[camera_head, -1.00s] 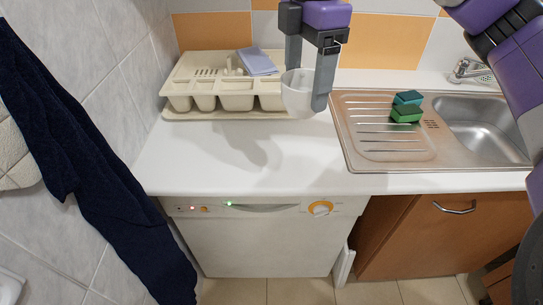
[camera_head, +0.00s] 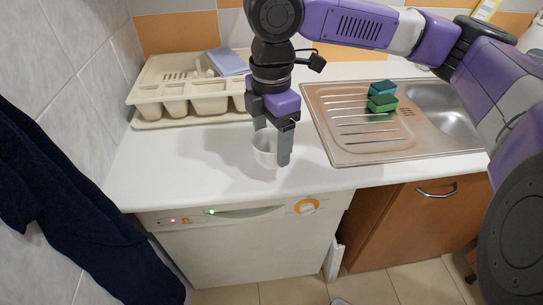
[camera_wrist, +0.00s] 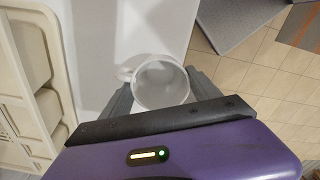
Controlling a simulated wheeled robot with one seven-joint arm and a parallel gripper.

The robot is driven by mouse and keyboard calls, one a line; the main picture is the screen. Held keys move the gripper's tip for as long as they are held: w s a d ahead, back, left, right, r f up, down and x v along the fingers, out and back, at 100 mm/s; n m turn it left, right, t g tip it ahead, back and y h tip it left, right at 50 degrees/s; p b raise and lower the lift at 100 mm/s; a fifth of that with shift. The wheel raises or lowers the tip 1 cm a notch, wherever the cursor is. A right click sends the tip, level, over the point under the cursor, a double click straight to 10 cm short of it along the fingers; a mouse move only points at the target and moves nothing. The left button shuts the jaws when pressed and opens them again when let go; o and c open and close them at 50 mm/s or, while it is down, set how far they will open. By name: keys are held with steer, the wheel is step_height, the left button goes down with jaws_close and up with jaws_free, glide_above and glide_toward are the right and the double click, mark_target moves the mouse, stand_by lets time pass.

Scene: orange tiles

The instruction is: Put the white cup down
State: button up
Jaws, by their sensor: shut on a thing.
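The white cup (camera_head: 265,150) is between the two grey fingers of my gripper (camera_head: 272,150) in the head view. My gripper is shut on the cup and points down over the white counter (camera_head: 180,178), near its front edge. In the wrist view the cup (camera_wrist: 160,84) shows its open rim and a small handle on its left, with a finger of my gripper (camera_wrist: 160,100) on each side. The cup looks upright. I cannot tell whether its base touches the counter.
A cream cutlery tray (camera_head: 150,116) with a blue-grey cloth (camera_head: 228,62) stands at the back left. A steel sink (camera_head: 345,155) with green and blue sponges (camera_head: 382,103) is on the right. The counter left of the cup is clear. A dishwasher (camera_head: 250,250) is below.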

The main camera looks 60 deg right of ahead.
steer(key=shift+f, duration=2.2)
steer(key=shift+f+b, duration=0.15)
steer(key=shift+b, duration=0.15)
steer(key=o, duration=1.5)
step_height(320, 180, up, 12)
steer(key=shift+r+p, duration=0.15)
steer(key=shift+p, duration=0.6)
